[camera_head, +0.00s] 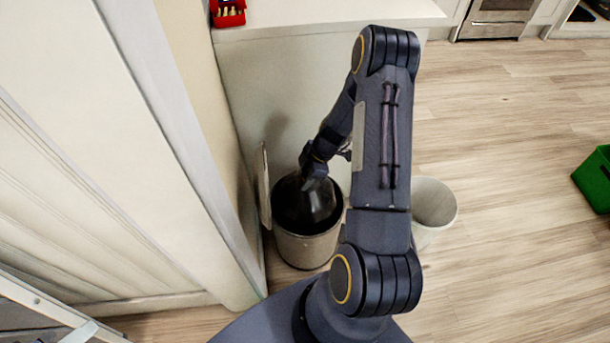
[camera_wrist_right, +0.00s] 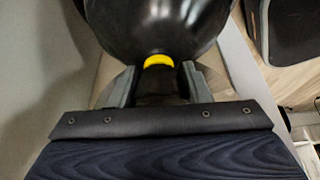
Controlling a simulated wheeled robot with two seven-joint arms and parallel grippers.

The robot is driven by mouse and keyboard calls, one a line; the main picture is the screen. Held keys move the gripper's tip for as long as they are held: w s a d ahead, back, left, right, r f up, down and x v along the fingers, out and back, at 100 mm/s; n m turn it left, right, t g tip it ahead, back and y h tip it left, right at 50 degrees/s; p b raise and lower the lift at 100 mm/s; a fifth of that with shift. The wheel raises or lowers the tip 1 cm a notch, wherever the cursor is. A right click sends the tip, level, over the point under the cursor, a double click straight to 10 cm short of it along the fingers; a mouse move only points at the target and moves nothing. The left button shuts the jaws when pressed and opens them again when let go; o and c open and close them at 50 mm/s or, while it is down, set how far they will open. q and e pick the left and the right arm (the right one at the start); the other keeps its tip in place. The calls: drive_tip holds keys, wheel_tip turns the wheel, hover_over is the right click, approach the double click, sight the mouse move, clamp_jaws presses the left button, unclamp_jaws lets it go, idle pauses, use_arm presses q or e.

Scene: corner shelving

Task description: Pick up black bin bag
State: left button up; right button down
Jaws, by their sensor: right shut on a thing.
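The black bin bag (camera_head: 305,204) is a dark, glossy, rounded bag in the mouth of a round bin (camera_head: 308,249) at the middle of the head view. My right gripper (camera_head: 313,178) reaches down over the bin and is shut on the top of the bag. In the right wrist view the bag (camera_wrist_right: 160,28) fills the top, with a yellow tie (camera_wrist_right: 158,61) at its neck between the fingers of my right gripper (camera_wrist_right: 158,82). The bag's lower part is hidden inside the bin. My left gripper is in neither view.
The bin's raised lid (camera_head: 263,187) stands on its left side, near a pale wall. A second, pale bin (camera_head: 434,203) stands to the right, partly behind my arm. A green crate (camera_head: 594,179) is at the far right. A white counter (camera_head: 330,12) is behind. Floor at right is clear.

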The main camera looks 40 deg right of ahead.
wheel_tip(320, 180, up, 18)
drive_tip(key=p, duration=1.7)
drive_tip(key=shift+r, duration=0.15)
